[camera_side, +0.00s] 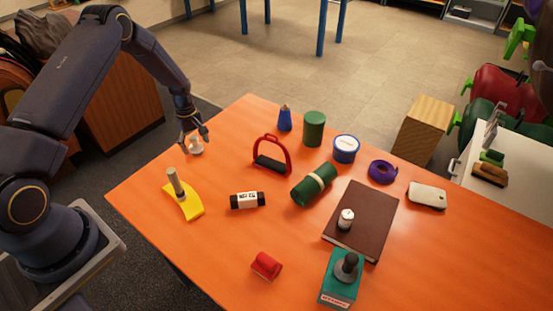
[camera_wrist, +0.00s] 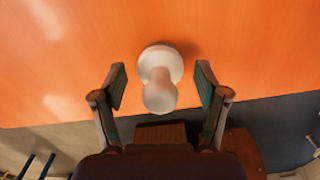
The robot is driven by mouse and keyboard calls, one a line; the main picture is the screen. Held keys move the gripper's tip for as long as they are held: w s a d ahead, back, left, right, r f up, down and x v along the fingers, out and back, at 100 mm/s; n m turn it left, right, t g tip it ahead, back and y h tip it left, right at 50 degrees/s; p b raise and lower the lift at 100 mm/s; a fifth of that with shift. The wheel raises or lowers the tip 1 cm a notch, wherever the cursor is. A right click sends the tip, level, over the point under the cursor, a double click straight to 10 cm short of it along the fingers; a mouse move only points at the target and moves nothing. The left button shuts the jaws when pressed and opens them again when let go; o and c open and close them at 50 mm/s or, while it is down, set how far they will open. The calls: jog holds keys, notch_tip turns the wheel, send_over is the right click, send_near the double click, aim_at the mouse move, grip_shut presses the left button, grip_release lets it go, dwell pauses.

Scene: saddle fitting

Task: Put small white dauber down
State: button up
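The small white dauber (camera_side: 196,147) is at the table's far left edge in the side view. In the wrist view, the dauber (camera_wrist: 160,75) shows a round disc with a narrower knob towards the camera. It appears to stand upright on the orange table, with a soft shadow beside the disc. My gripper (camera_side: 195,137) is low over it. In the wrist view, my gripper's fingers (camera_wrist: 161,84) are spread on either side of the dauber, with a visible gap on each side.
A red stirrup-shaped piece (camera_side: 272,155), a blue bottle (camera_side: 284,119) and a black-and-white roll (camera_side: 247,200) are to the right. A brown book (camera_side: 370,213) bears a small white-and-black bottle (camera_side: 346,219). Orange table (camera_side: 170,258) is clear in front.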

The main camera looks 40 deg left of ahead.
jog(key=shift+r, duration=0.1)
notch_tip(320, 180, up, 12)
jog(key=shift+d+r, duration=0.1)
jog(key=shift+r, duration=0.1)
notch_tip(320, 180, up, 5)
jog(key=m, duration=0.2)
send_over(194, 137)
jog(key=d, duration=0.2)
jog(key=s+d+r+m+t, duration=0.1)
jog(key=s+d+r+m, duration=0.2)
jog(key=r, duration=0.4)
jog(key=s+d+r+m+t, duration=0.2)
jog(key=s+d+r, duration=0.1)
jog(key=d+r, duration=0.35)
jog(key=s+d+r+m+t, duration=0.1)
jog(key=s+d+r+m, duration=0.2)
jog(key=s, duration=0.6)
jog(key=s+d+r+m+t, duration=0.1)
jog(key=s+d+r+m, duration=0.2)
jog(key=s, duration=0.6)
jog(key=d+m, duration=0.2)
jog(key=m, duration=0.1)
jog(key=shift+r+t, duration=0.15)
jog(key=shift+t, duration=0.15)
